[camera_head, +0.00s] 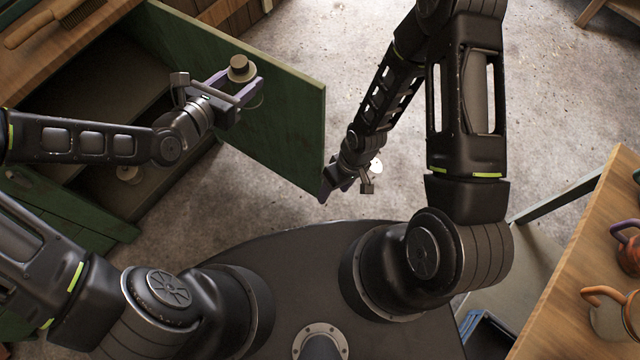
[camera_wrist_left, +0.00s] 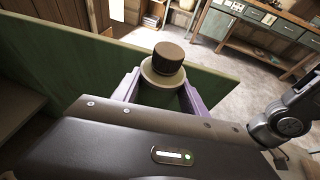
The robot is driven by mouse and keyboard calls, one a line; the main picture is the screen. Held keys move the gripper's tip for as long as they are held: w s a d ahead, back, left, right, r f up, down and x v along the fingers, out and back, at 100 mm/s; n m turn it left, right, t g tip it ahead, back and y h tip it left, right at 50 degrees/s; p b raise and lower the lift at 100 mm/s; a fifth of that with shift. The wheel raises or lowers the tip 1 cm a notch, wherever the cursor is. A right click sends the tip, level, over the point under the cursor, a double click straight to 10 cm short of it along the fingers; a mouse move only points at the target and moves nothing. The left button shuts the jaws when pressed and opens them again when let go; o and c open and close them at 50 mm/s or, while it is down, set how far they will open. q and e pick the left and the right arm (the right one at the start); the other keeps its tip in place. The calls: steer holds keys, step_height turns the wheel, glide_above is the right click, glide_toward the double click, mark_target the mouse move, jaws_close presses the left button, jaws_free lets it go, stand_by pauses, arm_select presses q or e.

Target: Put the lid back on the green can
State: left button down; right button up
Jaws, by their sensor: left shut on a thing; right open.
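My left gripper (camera_head: 240,88) is shut on the lid (camera_head: 239,68), a pale disc with a dark brown round knob. The gripper holds it up in front of the open green cabinet door. In the left wrist view the lid (camera_wrist_left: 163,68) sits upright between the purple fingers, knob up. My right gripper (camera_head: 329,189) is open and empty, at the lower right corner of the green door; I cannot tell whether it touches it. I cannot make out a green can in either view. A small pale round thing (camera_head: 128,174) lies in the dark cabinet, partly hidden; I cannot tell what it is.
The green door (camera_head: 270,110) stands open across the middle. A wooden worktop with a brush (camera_head: 45,22) is above the cabinet at upper left. A wooden table (camera_head: 585,250) with mug-like things with handles (camera_head: 612,318) is at the right.

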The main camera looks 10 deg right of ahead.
steer(key=s+a+r+m+t+y, duration=0.1)
steer(key=s+a+r+m, duration=0.2)
steer(key=a+m, duration=0.2)
steer(key=shift+s+m+t, duration=0.3)
steer(key=shift+s+m, duration=0.1)
